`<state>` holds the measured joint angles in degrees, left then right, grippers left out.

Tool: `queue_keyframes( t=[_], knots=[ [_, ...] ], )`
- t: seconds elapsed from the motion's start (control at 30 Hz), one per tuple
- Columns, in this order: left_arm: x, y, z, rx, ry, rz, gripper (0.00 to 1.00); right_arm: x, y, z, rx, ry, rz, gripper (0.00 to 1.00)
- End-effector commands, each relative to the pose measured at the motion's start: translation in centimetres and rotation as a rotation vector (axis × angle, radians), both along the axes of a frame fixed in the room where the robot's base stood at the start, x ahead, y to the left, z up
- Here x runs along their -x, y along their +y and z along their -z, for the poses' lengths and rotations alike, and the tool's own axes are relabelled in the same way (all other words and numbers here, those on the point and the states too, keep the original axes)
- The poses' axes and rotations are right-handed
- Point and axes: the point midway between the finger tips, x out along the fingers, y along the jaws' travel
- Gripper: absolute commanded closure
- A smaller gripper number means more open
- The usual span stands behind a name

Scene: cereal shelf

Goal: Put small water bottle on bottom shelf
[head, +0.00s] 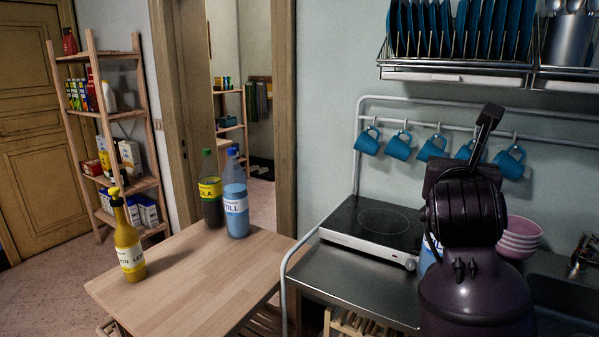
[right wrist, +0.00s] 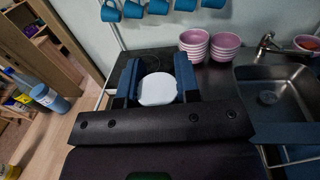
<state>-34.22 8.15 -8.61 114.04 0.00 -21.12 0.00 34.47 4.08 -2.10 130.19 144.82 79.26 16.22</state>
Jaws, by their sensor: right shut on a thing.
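My right gripper (right wrist: 156,88) is shut over the counter, with its two blue fingers on either side of a thing with a round white face. In the head view my arm hides this gripper. A light blue and white piece of what looks like the small water bottle (head: 427,257) shows at the arm's left edge, beside the hob; most of it is hidden. The wooden shelf (head: 100,110) stands at the far left by the door. Its bottom shelf holds blue and white boxes (head: 147,212). My left gripper is out of view.
A wooden table (head: 200,275) carries a large blue water bottle (head: 236,205), a dark cola bottle (head: 210,203) and a yellow lemon bottle (head: 129,248). A hob (head: 372,228), pink bowls (head: 520,237) and a sink (right wrist: 275,90) line the counter. Blue mugs (head: 398,146) hang above.

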Motion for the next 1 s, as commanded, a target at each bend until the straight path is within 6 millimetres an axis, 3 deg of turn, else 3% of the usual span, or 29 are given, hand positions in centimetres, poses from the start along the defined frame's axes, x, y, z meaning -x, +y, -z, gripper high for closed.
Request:
queue_keyframes(
  t=[0.2, 0.37, 0.53, 0.77, 1.0],
  knots=[
    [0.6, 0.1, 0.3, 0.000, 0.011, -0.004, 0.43, -0.3, 2.2, 3.5, 0.006, 0.003, -0.149, 1.00],
    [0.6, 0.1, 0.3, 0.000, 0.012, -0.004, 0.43, -0.3, 3.0, 5.0, 0.006, -0.001, -0.201, 1.00],
    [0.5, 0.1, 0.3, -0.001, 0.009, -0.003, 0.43, -0.1, 4.1, 7.8, 0.005, 0.004, -0.272, 1.00],
    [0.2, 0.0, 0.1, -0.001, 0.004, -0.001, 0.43, 0.8, 5.5, 13.3, -0.001, 0.006, -0.372, 1.00],
    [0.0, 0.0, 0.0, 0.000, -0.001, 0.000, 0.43, 3.1, 6.2, 20.8, -0.002, 0.009, -0.445, 1.00]
  ],
)
